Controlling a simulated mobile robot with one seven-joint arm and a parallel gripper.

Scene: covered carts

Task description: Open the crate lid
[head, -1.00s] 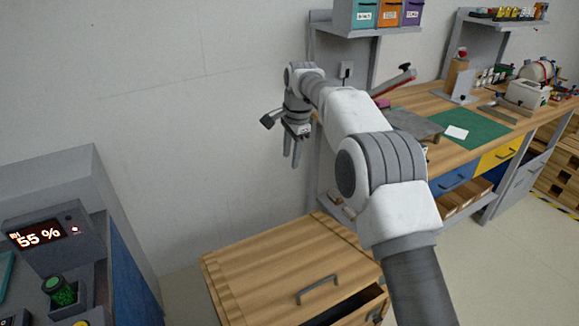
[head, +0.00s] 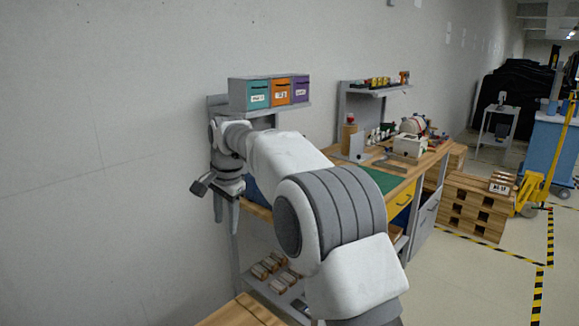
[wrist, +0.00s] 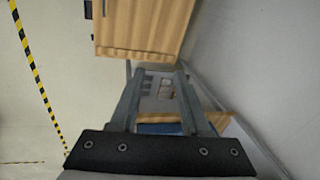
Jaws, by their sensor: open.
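The wooden crate shows only as a corner of its slatted lid (head: 242,312) at the bottom edge of the head view. In the wrist view the light-wood lid (wrist: 145,30) fills the upper middle, with part of a dark handle (wrist: 103,8) at its upper left. The lid looks closed where it shows; most of the crate is out of frame. My gripper (head: 227,218) hangs fingers-down near the wall in the head view. In the wrist view its two fingers (wrist: 160,75) are apart with nothing between them, and the lid lies beyond their tips.
A workbench with a green mat (head: 383,180) and a yellow drawer (head: 401,200) stands behind my arm. Coloured bins (head: 270,93) sit on a shelf above it. Wooden pallets (head: 470,205) and a yellow pallet jack (head: 530,195) stand right. Striped floor tape (head: 538,296) borders open floor.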

